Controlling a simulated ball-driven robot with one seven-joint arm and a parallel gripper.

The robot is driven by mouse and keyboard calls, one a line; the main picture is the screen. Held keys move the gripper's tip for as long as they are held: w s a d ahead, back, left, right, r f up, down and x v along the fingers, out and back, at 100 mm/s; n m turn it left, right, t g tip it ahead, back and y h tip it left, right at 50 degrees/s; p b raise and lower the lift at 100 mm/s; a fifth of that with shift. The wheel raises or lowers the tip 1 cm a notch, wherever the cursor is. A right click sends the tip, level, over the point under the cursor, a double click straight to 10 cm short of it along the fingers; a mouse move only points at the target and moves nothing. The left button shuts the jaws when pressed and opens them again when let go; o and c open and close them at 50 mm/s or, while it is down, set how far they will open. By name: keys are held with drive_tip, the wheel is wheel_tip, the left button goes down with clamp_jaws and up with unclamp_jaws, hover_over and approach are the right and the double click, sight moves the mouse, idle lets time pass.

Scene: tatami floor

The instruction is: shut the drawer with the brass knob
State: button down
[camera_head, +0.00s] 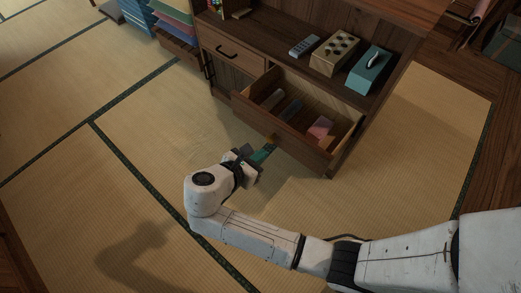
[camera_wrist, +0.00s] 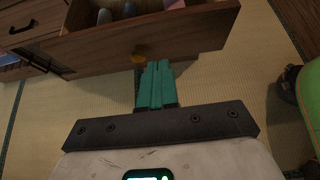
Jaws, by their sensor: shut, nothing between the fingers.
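The drawer (camera_head: 293,135) with the brass knob stands pulled out at the lower right of the wooden cabinet. Several items lie in it, among them a pink one. In the wrist view the drawer front (camera_wrist: 190,38) crosses the top, and its round brass knob (camera_wrist: 139,57) shows just past my fingertips. My gripper (camera_head: 268,150) is in front of the drawer front, near the knob, with its teal fingers shut together and nothing between them. The fingers (camera_wrist: 154,66) also show in the wrist view. I cannot tell whether they touch the knob.
Another drawer with a dark handle (camera_head: 226,51) is shut at the left. A remote (camera_head: 304,46), a wooden box with holes (camera_head: 335,54) and a teal tissue box (camera_head: 371,70) stand on the shelf above the open drawer. The tatami floor (camera_head: 150,130) in front is clear.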

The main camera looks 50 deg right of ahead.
drive_tip(key=b, duration=0.3)
approach(290, 133)
wheel_tip(290, 133, down, 4)
drive_tip(key=d, duration=0.4)
drive_tip(key=shift+d+f+b, duration=0.15)
drive_tip(key=shift+d+b, duration=0.05)
drive_tip(key=shift+b, duration=0.1)
drive_tip(key=shift+d, duration=0.5)
drive_tip(key=shift+d+r+p, duration=0.25)
drive_tip(key=shift+d+p, duration=0.15)
drive_tip(key=shift+d, duration=0.25)
drive_tip(key=d+p, duration=0.3)
drive_tip(key=d, duration=1.3)
drive_tip(key=shift+w+d+f+p, duration=0.2)
drive_tip(key=shift+w+d+p, duration=0.15)
drive_tip(key=shift+d, duration=0.05)
